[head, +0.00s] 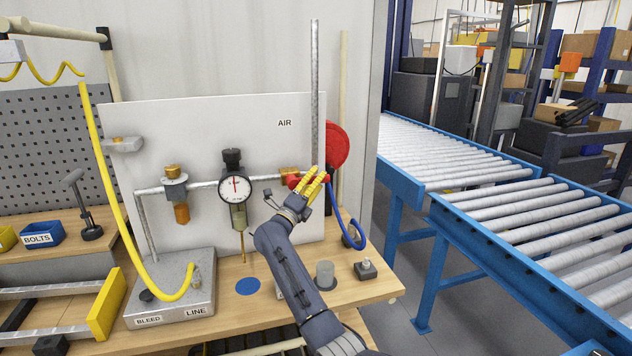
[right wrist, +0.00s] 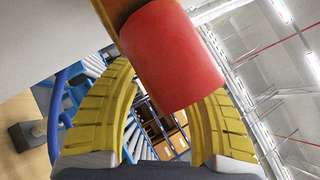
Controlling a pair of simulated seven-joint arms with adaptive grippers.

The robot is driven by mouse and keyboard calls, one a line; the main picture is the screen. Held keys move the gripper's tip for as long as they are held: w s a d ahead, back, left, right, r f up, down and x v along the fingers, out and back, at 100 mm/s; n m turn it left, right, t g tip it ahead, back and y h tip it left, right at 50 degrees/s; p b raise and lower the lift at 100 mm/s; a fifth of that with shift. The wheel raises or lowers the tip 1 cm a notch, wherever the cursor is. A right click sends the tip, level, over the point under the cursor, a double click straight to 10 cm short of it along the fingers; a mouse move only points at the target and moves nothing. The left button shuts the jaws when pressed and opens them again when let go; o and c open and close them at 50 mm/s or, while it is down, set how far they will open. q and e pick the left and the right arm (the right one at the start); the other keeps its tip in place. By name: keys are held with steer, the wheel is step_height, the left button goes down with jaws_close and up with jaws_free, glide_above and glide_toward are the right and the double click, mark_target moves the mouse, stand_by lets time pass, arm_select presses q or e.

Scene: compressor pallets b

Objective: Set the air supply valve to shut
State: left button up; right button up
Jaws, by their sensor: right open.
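The air supply valve has a brass body (head: 289,172) on the pipe at the right of the white panel, below the AIR label. Its red handle (head: 293,182) is partly hidden by my right gripper (head: 313,180). In the right wrist view the red handle (right wrist: 172,55) is a thick, rounded grip lying between the two yellow fingers. The fingers are open around it; I cannot tell whether either touches it. Which way the handle points relative to the pipe is hard to tell. My left gripper is not in view.
A pressure gauge (head: 235,188) and a brass-topped filter (head: 175,185) share the pipe. A red round part (head: 336,147) and blue hose (head: 353,228) are beside the valve. The bench (head: 345,290) carries a grey cylinder (head: 325,274) and a small block (head: 365,270). Roller conveyors (head: 540,210) stand right.

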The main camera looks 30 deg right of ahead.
jaws_close()
stand_by(0.3)
stand_by(0.3)
